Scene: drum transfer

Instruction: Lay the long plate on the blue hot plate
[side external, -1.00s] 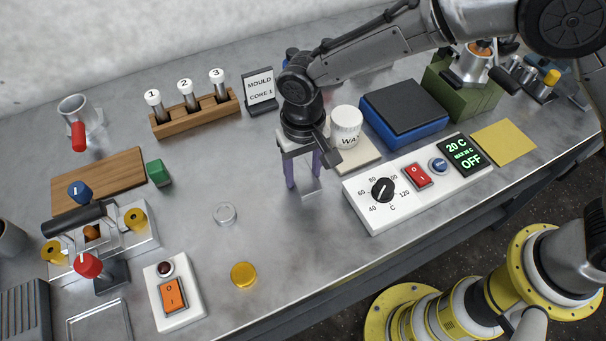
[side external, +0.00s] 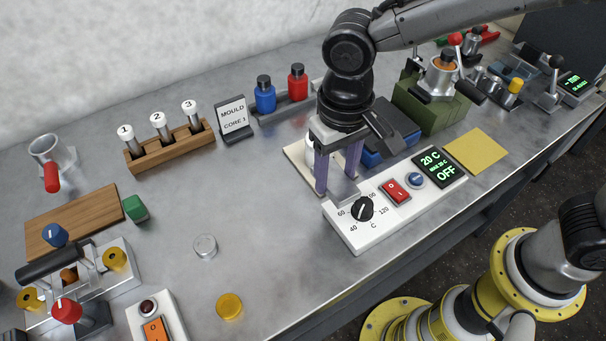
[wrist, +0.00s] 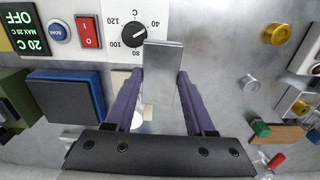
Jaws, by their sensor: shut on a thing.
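My gripper (side external: 338,182) has two purple fingers and points down, shut on the long plate (side external: 344,192), a flat silver-grey strip. The wrist view also shows the plate (wrist: 163,70) between the fingertips (wrist: 160,78). In the side view the plate is beside the left end of the white control box; its height above the bench is hard to tell. The blue hot plate (side external: 371,158), a blue block with a dark top, is behind and to the right of the fingers, partly hidden by my gripper. It shows clearly in the wrist view (wrist: 38,76), apart from the held plate.
The white control box (side external: 346,232), with a dial, red switch and display, stands in front of the hot plate. A white cup on a pale tile (side external: 297,154) is partly hidden behind my fingers. A green block (side external: 432,113) stands beyond the hot plate.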

